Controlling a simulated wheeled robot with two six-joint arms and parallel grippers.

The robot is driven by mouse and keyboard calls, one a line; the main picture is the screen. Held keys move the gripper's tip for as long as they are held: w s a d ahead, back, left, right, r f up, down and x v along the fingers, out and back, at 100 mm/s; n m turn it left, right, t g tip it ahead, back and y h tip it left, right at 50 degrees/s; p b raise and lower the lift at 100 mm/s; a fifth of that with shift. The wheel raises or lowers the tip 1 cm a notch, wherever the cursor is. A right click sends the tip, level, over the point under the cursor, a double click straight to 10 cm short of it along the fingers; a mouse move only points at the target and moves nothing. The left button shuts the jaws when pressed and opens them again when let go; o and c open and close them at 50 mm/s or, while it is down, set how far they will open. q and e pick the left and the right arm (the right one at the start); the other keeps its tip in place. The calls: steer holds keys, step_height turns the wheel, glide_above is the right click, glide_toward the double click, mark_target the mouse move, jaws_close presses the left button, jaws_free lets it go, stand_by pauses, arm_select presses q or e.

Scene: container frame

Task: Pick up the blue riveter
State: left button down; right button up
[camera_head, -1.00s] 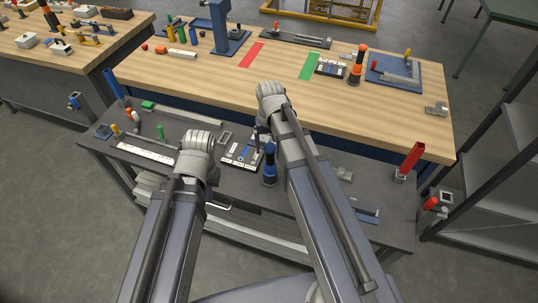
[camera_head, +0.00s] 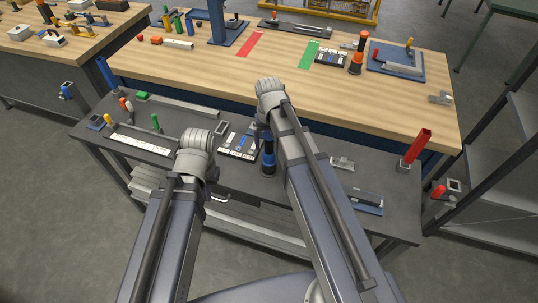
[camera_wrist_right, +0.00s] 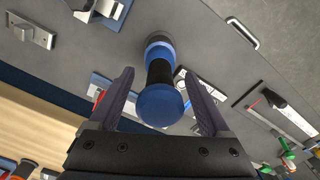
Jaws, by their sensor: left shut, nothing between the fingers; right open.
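The blue riveter (camera_head: 268,160), a blue and black cylinder, stands upright on the grey lower shelf, just left of my right forearm. In the right wrist view, its round blue top (camera_wrist_right: 160,104) sits between the two fingers of my right gripper (camera_wrist_right: 166,92). The fingers are open, with gaps on both sides. In the head view, my right gripper (camera_head: 262,128) is mostly hidden by its own wrist, close to the riveter. My left gripper (camera_head: 197,148) is over the shelf to the left of the riveter; its fingers are hidden behind the wrist and it holds nothing.
A tray with small parts (camera_head: 238,142) lies left of the riveter. A white strip (camera_head: 140,144) lies further left. A red-handled tool (camera_head: 418,146) stands at the shelf's right. The wooden tabletop (camera_head: 230,85) rises behind, with an orange and black tool (camera_head: 357,52).

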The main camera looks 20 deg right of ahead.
step_height(320, 180, down, 2)
steer(key=shift+f+b, duration=0.15)
steer(key=shift+b, duration=0.55)
jaws_close()
